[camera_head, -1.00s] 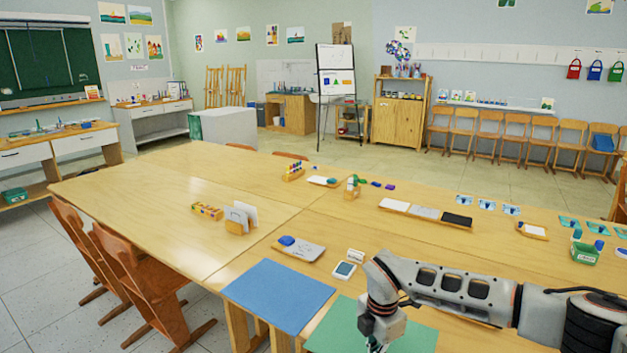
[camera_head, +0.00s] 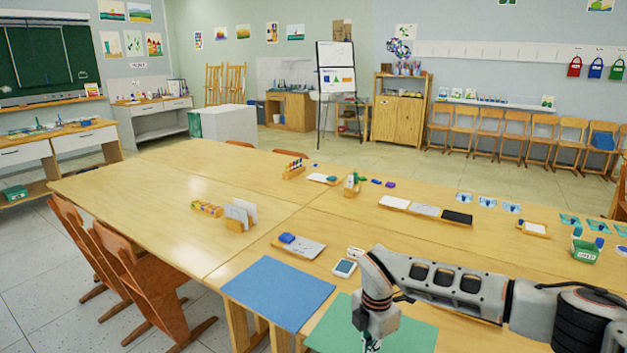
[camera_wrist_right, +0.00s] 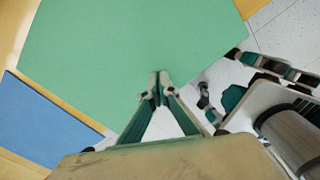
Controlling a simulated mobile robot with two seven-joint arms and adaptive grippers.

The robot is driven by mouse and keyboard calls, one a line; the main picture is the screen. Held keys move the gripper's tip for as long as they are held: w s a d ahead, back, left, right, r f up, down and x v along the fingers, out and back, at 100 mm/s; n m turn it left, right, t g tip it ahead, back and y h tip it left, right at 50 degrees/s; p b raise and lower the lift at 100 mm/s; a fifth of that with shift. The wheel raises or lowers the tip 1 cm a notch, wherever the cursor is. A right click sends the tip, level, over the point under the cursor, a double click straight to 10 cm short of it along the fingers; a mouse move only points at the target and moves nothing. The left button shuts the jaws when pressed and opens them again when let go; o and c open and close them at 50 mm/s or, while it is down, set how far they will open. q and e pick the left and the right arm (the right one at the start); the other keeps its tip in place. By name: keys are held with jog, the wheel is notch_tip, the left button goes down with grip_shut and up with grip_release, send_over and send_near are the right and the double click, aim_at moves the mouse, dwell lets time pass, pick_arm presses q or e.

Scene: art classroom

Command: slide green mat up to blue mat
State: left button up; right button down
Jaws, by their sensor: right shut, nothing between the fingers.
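The blue mat (camera_head: 278,292) lies flat at the near edge of the table. The green mat (camera_head: 415,336) lies just right of it, with a narrow strip of bare wood between their facing edges. The wrist view also shows the green mat (camera_wrist_right: 125,45) and, at lower left, the blue mat (camera_wrist_right: 42,125). My right gripper (camera_wrist_right: 160,82) is shut and empty, its fingertips over or on the green mat near its edge; I cannot tell whether they touch it. In the head view the right gripper (camera_head: 372,346) is partly cut off at the bottom. My left gripper is out of view.
Behind the mats are a small tray with a blue item (camera_head: 300,246), a white device (camera_head: 345,267) and a card holder (camera_head: 240,215). My right arm covers part of the table at right. Chairs (camera_head: 140,275) stand along the left side.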

jog(key=shift+w+a, duration=0.15)
jog(key=shift+a, duration=0.1)
jog(key=shift+d, duration=0.15)
dwell(0.5)
jog(key=shift+s+d+p, duration=0.25)
jog(key=shift+p, duration=0.15)
jog(key=shift+d, duration=0.1)
jog(key=shift+r+p, duration=1.3)
jog(key=shift+r, duration=0.3)
jog(key=shift+r+p, duration=1.45)
jog(key=shift+r, duration=0.45)
